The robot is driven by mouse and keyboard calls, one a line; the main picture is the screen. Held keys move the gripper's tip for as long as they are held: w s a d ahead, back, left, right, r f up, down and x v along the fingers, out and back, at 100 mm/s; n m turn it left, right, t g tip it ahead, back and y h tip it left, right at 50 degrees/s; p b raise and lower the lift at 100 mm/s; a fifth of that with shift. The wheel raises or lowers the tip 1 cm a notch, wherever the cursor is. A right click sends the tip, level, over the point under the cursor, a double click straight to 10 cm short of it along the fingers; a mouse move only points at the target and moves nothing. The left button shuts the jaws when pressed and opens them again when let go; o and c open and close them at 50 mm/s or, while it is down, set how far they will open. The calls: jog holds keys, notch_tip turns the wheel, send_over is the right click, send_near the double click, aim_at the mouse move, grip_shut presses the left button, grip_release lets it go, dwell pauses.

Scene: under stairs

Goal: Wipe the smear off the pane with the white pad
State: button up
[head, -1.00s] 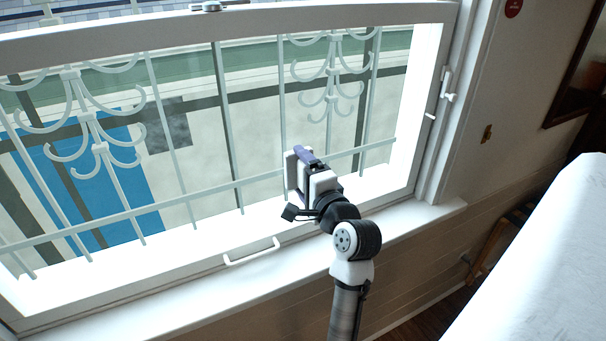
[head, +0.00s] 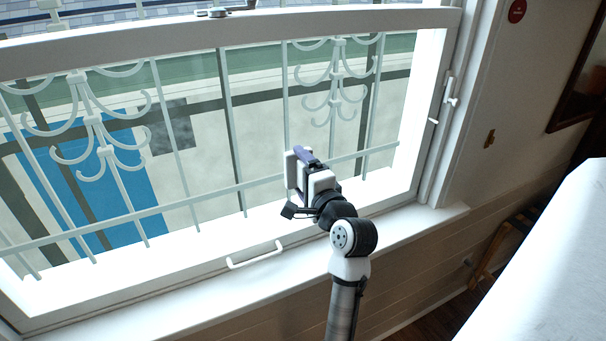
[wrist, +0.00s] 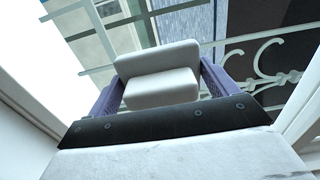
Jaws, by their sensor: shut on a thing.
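The white pad (head: 291,173) is a pale block held upright in front of the lower right part of the window pane (head: 262,125). My gripper (head: 308,170), with purple fingers, is shut on the pad. In the wrist view the pad (wrist: 158,57) shows as pale rounded blocks between the purple fingers of my gripper (wrist: 158,84). I cannot tell whether the pad touches the glass. I cannot make out a smear for certain; a mottled dark grey patch (head: 171,126) shows at the left, on the pane or beyond it.
White scrolled bars (head: 230,120) stand behind the glass. A white frame surrounds the pane, with a handle (head: 255,256) on its lower rail and a latch (head: 449,90) at right. The sill (head: 400,225) is clear. A white-covered surface (head: 550,255) lies at lower right.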

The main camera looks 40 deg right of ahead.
jog(key=d, duration=0.2)
jog(key=s+d, duration=0.1)
jog(key=d, duration=0.1)
jog(key=shift+r, duration=0.1)
jog(key=shift+w+a+p, duration=0.1)
jog(key=shift+w+p, duration=0.05)
jog(key=shift+p, duration=0.15)
jog(key=shift+w+a+p, duration=0.2)
jog(key=shift+a+p, duration=0.05)
jog(key=shift+a, duration=0.4)
jog(key=shift+w+a+p, duration=0.2)
jog(key=shift+a+p, duration=0.1)
jog(key=shift+a, duration=0.4)
jog(key=shift+w+a+p, duration=0.2)
jog(key=shift+a+p, duration=0.05)
jog(key=shift+a, duration=0.4)
jog(key=shift+v, duration=0.85)
jog(key=shift+p+v, duration=0.4)
jog(key=shift+v, duration=1.75)
